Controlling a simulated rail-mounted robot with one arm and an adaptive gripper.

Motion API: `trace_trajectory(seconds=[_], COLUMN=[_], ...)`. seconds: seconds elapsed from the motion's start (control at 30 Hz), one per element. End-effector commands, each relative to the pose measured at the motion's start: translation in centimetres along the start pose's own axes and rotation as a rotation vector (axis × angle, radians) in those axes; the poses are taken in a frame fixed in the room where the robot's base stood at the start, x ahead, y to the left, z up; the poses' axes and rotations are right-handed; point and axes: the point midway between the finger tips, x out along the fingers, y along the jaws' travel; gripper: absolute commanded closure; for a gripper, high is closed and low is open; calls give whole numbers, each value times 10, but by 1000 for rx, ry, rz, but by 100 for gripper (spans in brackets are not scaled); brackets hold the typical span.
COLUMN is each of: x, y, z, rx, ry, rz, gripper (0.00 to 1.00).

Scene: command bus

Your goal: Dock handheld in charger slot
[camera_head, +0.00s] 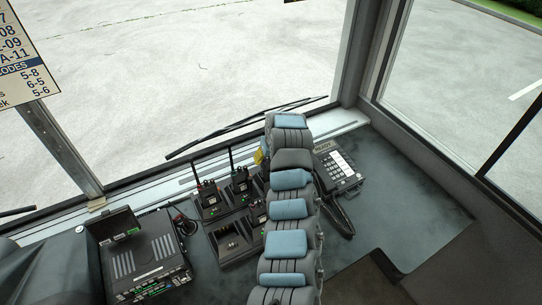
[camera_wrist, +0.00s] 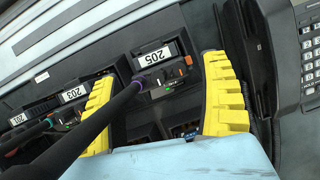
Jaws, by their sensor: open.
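The charger bank (camera_head: 228,240) sits on the dashboard, with an empty front slot showing in the head view. Handhelds with upright antennas, such as one at the left (camera_head: 208,196) and one beside it (camera_head: 240,182), stand in its back row. In the wrist view, a handheld (camera_wrist: 165,84) by a label reading 205 lies between the yellow fingers of my gripper (camera_wrist: 158,68). Its black antenna crosses in front of the left finger. My gripper is open; contact with the handheld cannot be told. In the head view my arm hides most of it and part of the bank.
A desk phone (camera_head: 338,168) stands right of my arm, its handset (camera_head: 338,218) near my arm links. A radio console (camera_head: 145,262) is at the left. The windshield ledge (camera_head: 130,213) runs behind the chargers. The dashboard at the right (camera_head: 430,200) is clear.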

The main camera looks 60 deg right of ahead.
Motion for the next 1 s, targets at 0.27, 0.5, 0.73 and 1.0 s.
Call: trace_trajectory(seconds=[0.27, 0.5, 0.73, 1.0], x=[-7, -37, -67, -97], y=[1, 0, 1, 1], z=[0, 1, 0, 0], rx=[-1, -1, -1, 0], ry=[2, -3, -1, -1], rz=[0, -2, -1, 0], gripper=[22, 22, 22, 22])
